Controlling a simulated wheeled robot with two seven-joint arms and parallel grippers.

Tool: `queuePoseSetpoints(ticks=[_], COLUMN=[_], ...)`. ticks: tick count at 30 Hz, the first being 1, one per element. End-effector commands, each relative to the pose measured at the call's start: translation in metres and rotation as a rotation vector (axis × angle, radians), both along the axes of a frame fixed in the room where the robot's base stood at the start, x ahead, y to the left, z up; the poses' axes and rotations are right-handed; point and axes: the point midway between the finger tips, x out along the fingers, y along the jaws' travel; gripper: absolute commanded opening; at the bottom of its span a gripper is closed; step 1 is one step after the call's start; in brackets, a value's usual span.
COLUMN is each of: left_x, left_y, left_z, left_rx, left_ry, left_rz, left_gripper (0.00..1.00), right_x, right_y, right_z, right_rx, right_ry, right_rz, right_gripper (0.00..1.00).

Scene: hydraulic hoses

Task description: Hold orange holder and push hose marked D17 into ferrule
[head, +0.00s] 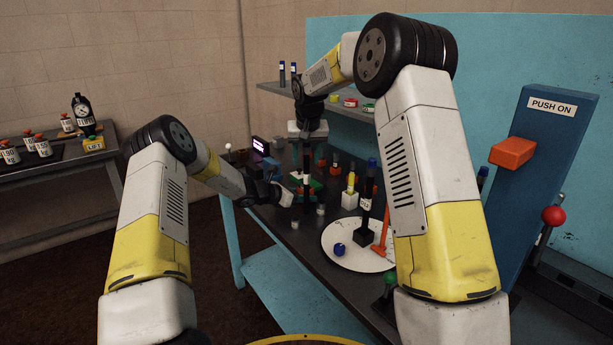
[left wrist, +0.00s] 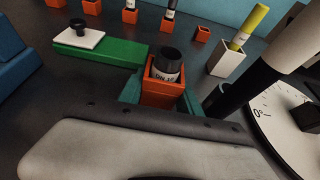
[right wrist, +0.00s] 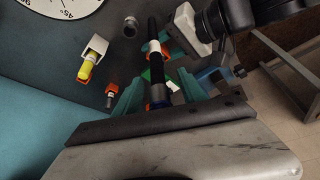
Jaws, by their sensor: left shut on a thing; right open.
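The orange holder (left wrist: 163,92) sits between the teal fingers of my left gripper (left wrist: 158,104), which is shut on it. A dark ferrule (left wrist: 168,62) with a hard-to-read white label stands in the holder, its mouth upward. In the head view my left gripper (head: 288,199) is low over the table. My right gripper (head: 308,136) is above it, pointing down and open.
A white holder with a yellow hose (left wrist: 240,28) and several orange holders stand behind. A green block (left wrist: 100,48) lies left of the ferrule. A blue "PUSH ON" panel (head: 545,180) stands right.

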Motion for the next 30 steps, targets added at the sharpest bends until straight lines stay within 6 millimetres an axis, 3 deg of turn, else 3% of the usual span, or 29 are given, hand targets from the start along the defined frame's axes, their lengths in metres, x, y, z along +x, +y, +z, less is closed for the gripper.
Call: queuePoseSetpoints(ticks=[1, 6, 8, 30], left_x=[0.0001, 0.0001, 0.0001, 0.0001], left_y=[-0.0001, -0.0001, -0.0001, -0.0001], left_z=[0.0004, 0.0004, 0.0004, 0.0004], left_rx=[-0.001, -0.001, -0.001, -0.001], left_ry=[-0.001, -0.001, -0.001, -0.001], left_rz=[0.000, 0.000, 0.000, 0.000], left_gripper=[0.01, 0.01, 0.01, 0.01], right_x=[0.0000, -0.0001, -0.0001, -0.0001], right_y=[0.0000, 0.0000, -0.0001, 0.0000], right_z=[0.0001, 0.0003, 0.0003, 0.0008], right_rx=[0.000, 0.000, 0.000, 0.000], right_ry=[0.000, 0.000, 0.000, -0.001], right_rz=[0.000, 0.000, 0.000, 0.000], right_gripper=[0.42, 0.09, 0.00, 0.00])
